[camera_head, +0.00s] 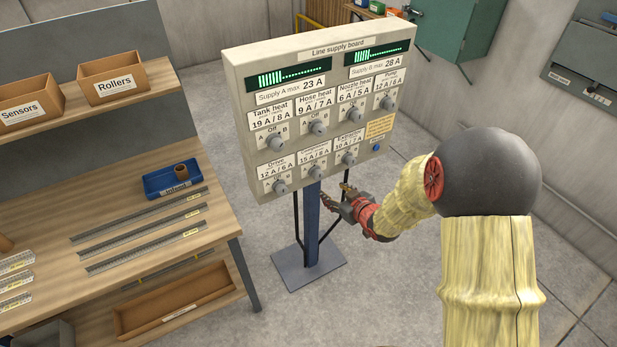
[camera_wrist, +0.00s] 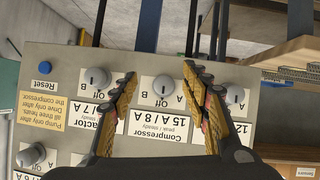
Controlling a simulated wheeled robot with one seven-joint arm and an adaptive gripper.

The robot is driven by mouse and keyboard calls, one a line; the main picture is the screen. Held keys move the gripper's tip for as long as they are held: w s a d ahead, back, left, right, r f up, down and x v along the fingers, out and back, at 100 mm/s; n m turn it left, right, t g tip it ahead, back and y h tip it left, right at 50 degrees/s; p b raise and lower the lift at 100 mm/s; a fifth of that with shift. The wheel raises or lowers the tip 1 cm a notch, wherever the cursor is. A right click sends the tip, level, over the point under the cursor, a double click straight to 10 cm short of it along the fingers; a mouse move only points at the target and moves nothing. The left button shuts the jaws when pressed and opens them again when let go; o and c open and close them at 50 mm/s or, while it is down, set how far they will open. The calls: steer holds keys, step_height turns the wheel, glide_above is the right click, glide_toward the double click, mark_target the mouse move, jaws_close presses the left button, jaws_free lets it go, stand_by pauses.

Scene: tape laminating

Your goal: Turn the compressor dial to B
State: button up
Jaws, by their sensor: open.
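The Compressor dial (camera_head: 316,172) is a small grey knob in the middle of the bottom row of the supply board (camera_head: 240,100). In the wrist view, which shows the board upside down, the Compressor dial (camera_wrist: 165,86) lies between my spread fingers, near the tips. Its Off mark shows on the label side; exactly where its pointer stands is hard to tell. The Compressor label (camera_wrist: 162,128) reads 15 A / 8 A. My gripper (camera_head: 338,197) is open and empty at the board's lower edge; it also shows in the wrist view (camera_wrist: 159,72). Contact with the dial is not visible.
The Extractor dial (camera_wrist: 97,78) and Drive dial (camera_wrist: 235,97) flank the Compressor dial closely. A blue Reset button (camera_wrist: 45,67) is at the board's edge. The board stands on a blue post (camera_head: 311,225). A wooden workbench (camera_head: 150,205) with bins is at left.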

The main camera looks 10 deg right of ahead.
mark_target(320, 176)
steer(key=shift+t+y, duration=0.4)
steer(key=shift+t, duration=0.3)
steer(key=w+a, duration=0.1)
steer(key=w, duration=0.1)
steer(key=w+a+b, duration=0.1)
steer(key=w, duration=0.2)
steer(key=w+a, duration=0.1)
steer(key=w, duration=0.2)
steer(key=shift+a, duration=0.1)
steer(key=c, duration=1.2)
steer(key=shift+o, duration=0.2)
